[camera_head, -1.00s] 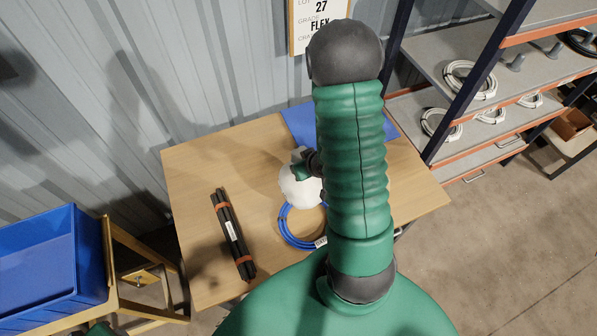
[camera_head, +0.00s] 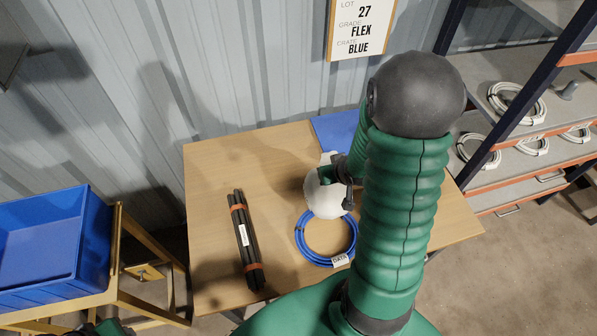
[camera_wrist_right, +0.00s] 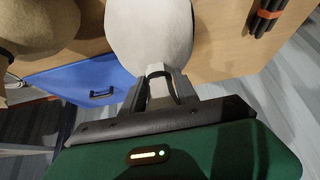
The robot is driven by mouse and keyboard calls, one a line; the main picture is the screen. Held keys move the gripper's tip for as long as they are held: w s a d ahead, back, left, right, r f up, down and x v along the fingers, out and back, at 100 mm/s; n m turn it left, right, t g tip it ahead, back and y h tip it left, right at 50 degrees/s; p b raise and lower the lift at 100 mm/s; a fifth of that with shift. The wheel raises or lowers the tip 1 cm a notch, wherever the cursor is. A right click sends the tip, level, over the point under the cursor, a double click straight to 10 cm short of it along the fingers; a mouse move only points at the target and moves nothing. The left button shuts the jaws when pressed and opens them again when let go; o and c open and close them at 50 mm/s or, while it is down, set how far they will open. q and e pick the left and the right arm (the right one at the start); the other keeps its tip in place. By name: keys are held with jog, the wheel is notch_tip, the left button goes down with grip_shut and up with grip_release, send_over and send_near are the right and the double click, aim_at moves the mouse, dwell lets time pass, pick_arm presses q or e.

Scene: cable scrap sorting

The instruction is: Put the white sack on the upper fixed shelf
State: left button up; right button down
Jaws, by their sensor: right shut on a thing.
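The white sack (camera_head: 323,196) is at the table's middle, just above the blue cable coil in the head view. My right gripper (camera_head: 346,172) is shut on its top. In the right wrist view the sack (camera_wrist_right: 150,35) bulges beyond the closed fingers (camera_wrist_right: 160,82). Whether it touches the table is hard to tell. The shelf rack stands at the right with a grey shelf (camera_head: 484,68) edged in orange and lower levels beneath; its top is cut off.
White coils (camera_head: 517,103) occupy the shelves. A blue crate (camera_head: 50,245) stands left.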

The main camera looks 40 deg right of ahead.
jog(key=shift+w+d+f+b, duration=0.15)
jog(key=shift+w+b, duration=0.05)
jog(key=shift+b, duration=0.1)
jog(key=shift+w, duration=0.35)
jog(key=w+a+f, duration=0.2)
jog(key=w+f, duration=0.2)
jog(key=w, duration=0.5)
jog(key=shift+w+a, duration=0.3)
jog(key=c, duration=0.9)
grip_release()
jog(key=shift+a+f, duration=0.1)
jog(key=shift+o, duration=0.2)
